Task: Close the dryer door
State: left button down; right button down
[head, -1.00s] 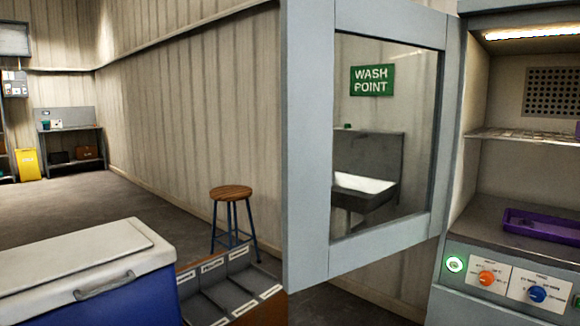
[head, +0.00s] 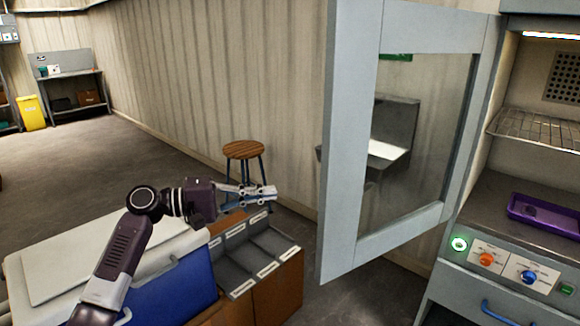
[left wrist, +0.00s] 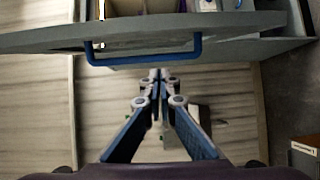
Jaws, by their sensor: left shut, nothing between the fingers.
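The dryer door (head: 345,170) stands wide open in the head view. It is a grey frame around a glass pane, reaching out to the left of the dryer (head: 475,205). Its outer face is hidden there. The left wrist view shows a grey panel, apparently this door (left wrist: 225,28), with a blue bar handle (left wrist: 143,59). My left gripper (head: 272,191) is shut and empty, left of the door's free edge in the head view. In the left wrist view its fingertips (left wrist: 158,75) point toward the handle; I cannot tell whether they touch. My right gripper is out of view.
The dryer holds a wire rack (head: 535,128) and a purple tray (head: 545,212). A blue cooler with a white lid (head: 105,255) and a labelled compartment box (head: 285,255) stand below my left arm. A stool (head: 244,151) stands near the wall. Floor is open at left.

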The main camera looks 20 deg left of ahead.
pick_arm(q)
jog(key=w+d+r+p, duration=0.1)
jog(key=d+p, duration=0.2)
jog(key=d, duration=0.2)
jog(key=w+d+r+p, duration=0.1)
jog(key=w+d+p, duration=0.1)
jog(key=d, duration=0.3)
jog(key=shift+w+r+p, duration=0.15)
jog(key=shift+w+p, duration=0.15)
jog(key=shift+p, duration=0.2)
jog(key=shift+d, duration=0.1)
